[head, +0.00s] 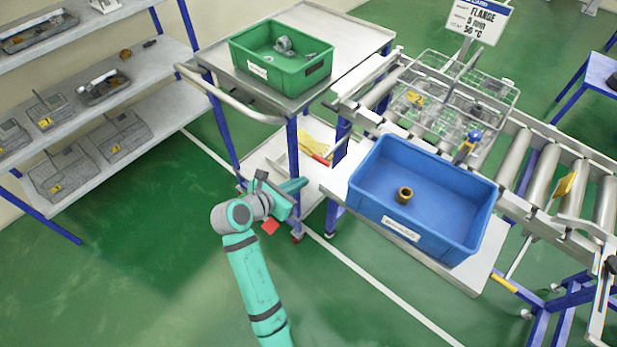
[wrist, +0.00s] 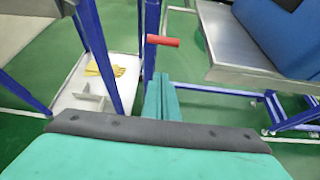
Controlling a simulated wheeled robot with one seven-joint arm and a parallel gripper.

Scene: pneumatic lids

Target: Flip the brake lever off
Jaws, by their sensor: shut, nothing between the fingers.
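A red bar-shaped handle, which looks like the brake lever (head: 321,160), sticks out low between the cart and the roller conveyor. In the wrist view the red handle (wrist: 163,41) lies roughly level, beyond the fingertips and apart from them. Its mount is hard to make out. My gripper (head: 302,186) is beside the cart's near leg, left of the conveyor. In the wrist view my gripper's fingers (wrist: 162,98) are together with nothing between them, pointing toward the handle's side.
The cart (head: 345,35) carries a green bin (head: 258,68); yellow gloves (wrist: 100,66) lie on its lower shelf. A blue bin (head: 420,205) holding a brass part (head: 404,195) stands right, before the roller conveyor (head: 540,175). Open floor lies left.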

